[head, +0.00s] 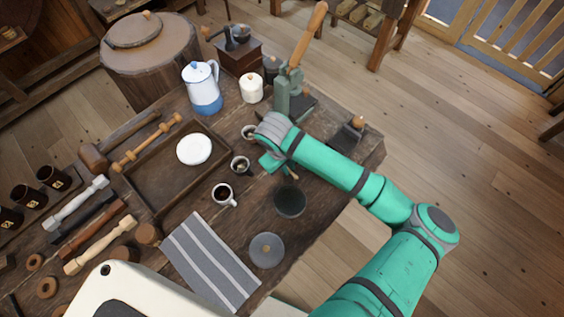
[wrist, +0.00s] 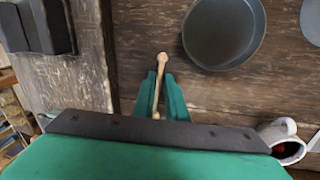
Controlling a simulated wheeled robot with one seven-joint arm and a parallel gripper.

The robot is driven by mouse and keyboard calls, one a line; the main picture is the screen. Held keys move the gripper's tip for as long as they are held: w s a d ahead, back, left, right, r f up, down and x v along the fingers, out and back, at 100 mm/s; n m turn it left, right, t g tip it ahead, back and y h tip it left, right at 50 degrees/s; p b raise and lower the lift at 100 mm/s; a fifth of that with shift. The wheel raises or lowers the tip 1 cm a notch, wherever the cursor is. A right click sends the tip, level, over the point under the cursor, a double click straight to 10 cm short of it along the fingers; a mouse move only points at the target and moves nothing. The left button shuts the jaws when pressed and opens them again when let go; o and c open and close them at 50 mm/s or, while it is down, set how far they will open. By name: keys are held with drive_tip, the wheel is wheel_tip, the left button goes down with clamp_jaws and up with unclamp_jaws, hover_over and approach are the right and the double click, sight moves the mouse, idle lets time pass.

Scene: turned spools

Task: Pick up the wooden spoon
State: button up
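The wooden spoon (wrist: 160,75) is a thin, light-brown piece lying lengthwise between my two green fingertips in the wrist view. Its rounded far end sticks out past the tips. In the head view only a small bit of the spoon (head: 293,176) shows beside my gripper (head: 276,164), above the dark round pan. My gripper (wrist: 160,92) points down at the table, its fingers close together on either side of the spoon, apparently shut on it. Whether the spoon is clear of the tabletop is hard to tell.
The dark pan (head: 289,201) is close to my gripper, with a grey disc (head: 267,250) nearer. A white mug (head: 224,195), a small cup (head: 240,164) and a tray (head: 160,198) lie left. A green lever press (head: 285,95) stands behind. A striped cloth (head: 210,262) lies in front.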

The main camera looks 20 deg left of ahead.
drive_tip(key=shift+w+f, duration=0.15)
drive_tip(key=shift+f, duration=0.45)
clamp_jaws()
drive_tip(key=shift+r, duration=0.1)
wheel_tip(320, 180, up, 18)
idle(0.4)
